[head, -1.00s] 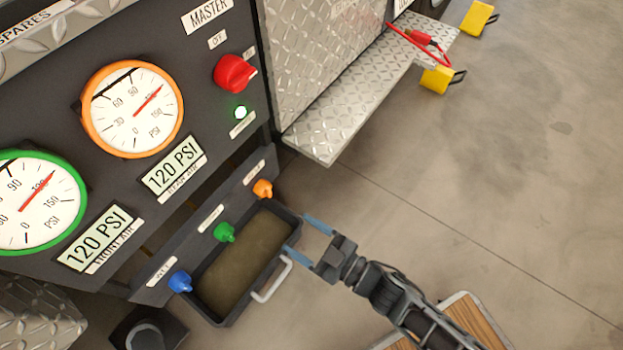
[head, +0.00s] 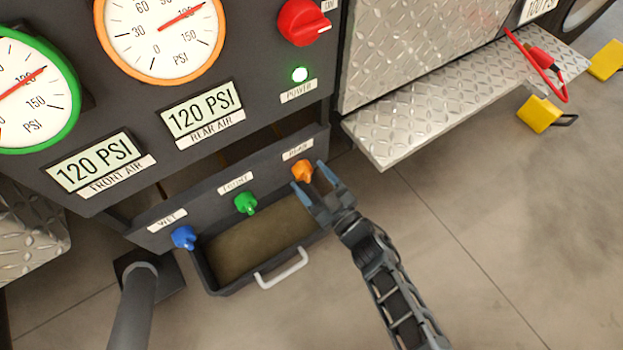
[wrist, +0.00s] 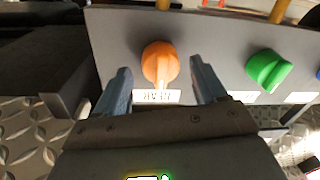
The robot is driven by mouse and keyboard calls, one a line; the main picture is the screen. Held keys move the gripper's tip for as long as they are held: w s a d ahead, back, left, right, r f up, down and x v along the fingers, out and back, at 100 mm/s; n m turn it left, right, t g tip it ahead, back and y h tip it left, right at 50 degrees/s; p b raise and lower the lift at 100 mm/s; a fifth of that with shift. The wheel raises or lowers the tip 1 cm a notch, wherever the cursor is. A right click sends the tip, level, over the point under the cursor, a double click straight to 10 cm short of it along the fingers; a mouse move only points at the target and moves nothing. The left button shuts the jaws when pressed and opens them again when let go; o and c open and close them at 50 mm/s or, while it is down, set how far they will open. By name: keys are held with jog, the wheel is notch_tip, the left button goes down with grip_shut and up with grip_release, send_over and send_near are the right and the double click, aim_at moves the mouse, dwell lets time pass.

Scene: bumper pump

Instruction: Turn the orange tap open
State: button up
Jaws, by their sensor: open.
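The orange tap (head: 302,171) is on the dark panel below the gauges, at the right end of a row of three taps, under a small white label. My gripper (head: 309,176) is open, its two blue fingers pointing at the orange tap. In the wrist view the orange tap (wrist: 160,63) sits between and just beyond the fingertips (wrist: 159,72), nearer the left one in the picture. I cannot tell whether a finger touches it. The tap's far side is hidden.
The green tap (head: 245,203) and blue tap (head: 184,237) sit to the left on the same panel. A dark tray (head: 212,277) with a pale handle (head: 281,268) is below them. A diamond-plate step (head: 400,130) juts out at right. Open floor lies to the lower right.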

jog(key=shift+w+a, duration=0.3)
jog(key=shift+c, duration=0.4)
jog(key=c, duration=1)
